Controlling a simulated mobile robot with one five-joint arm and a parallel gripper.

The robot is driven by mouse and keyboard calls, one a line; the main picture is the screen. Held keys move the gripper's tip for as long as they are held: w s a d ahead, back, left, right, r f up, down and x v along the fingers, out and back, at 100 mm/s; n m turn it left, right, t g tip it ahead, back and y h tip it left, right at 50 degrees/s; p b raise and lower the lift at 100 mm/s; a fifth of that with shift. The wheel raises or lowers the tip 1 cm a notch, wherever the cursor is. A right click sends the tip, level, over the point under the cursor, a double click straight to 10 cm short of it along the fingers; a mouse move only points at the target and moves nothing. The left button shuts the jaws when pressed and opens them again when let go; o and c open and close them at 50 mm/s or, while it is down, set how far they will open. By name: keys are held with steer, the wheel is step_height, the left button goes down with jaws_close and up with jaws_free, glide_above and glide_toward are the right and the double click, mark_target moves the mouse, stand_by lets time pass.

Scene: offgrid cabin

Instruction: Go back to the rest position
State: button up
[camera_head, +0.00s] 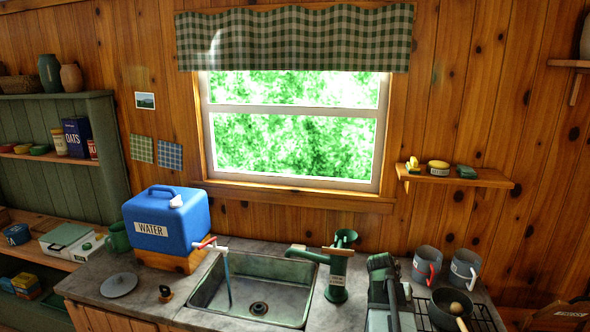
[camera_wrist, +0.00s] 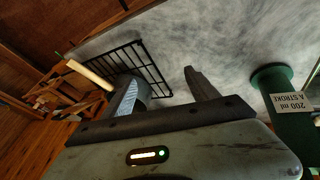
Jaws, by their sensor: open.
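My gripper (camera_wrist: 165,92) shows in the wrist view with its two fingers spread apart and nothing between them. In the head view my dark green arm and gripper (camera_head: 384,275) stand over the counter, between the green hand pump and the black rack. The exact place of the fingertips is hard to make out there. The green pump (camera_head: 340,265) stands just left of my gripper; in the wrist view it is at the right edge (camera_wrist: 285,105), with a white label, apart from the fingers.
Two grey mugs (camera_head: 427,262) stand behind. A sink (camera_head: 265,278) and blue water container (camera_head: 168,220) are left.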

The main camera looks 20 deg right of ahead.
steer(key=w+a+f+n+t+y+b, duration=0.1)
steer(key=w+a+f+n+b, duration=0.2)
steer(key=a, duration=1.2)
steer(key=w+a+f+n+y+b, duration=0.15)
steer(key=w+a+f, duration=0.25)
steer(key=a, duration=1)
steer(key=s+a+n+y, duration=0.1)
steer(key=s+a+n, duration=0.1)
steer(key=a, duration=0.4)
steer(key=s+a+f+n+g+y, duration=0.1)
steer(key=s+a+n+y, duration=0.1)
steer(key=a, duration=0.4)
steer(key=shift+s+a+f+g+b, duration=0.15)
steer(key=shift+s+f+g+b, duration=0.15)
steer(key=shift+s, duration=0.45)
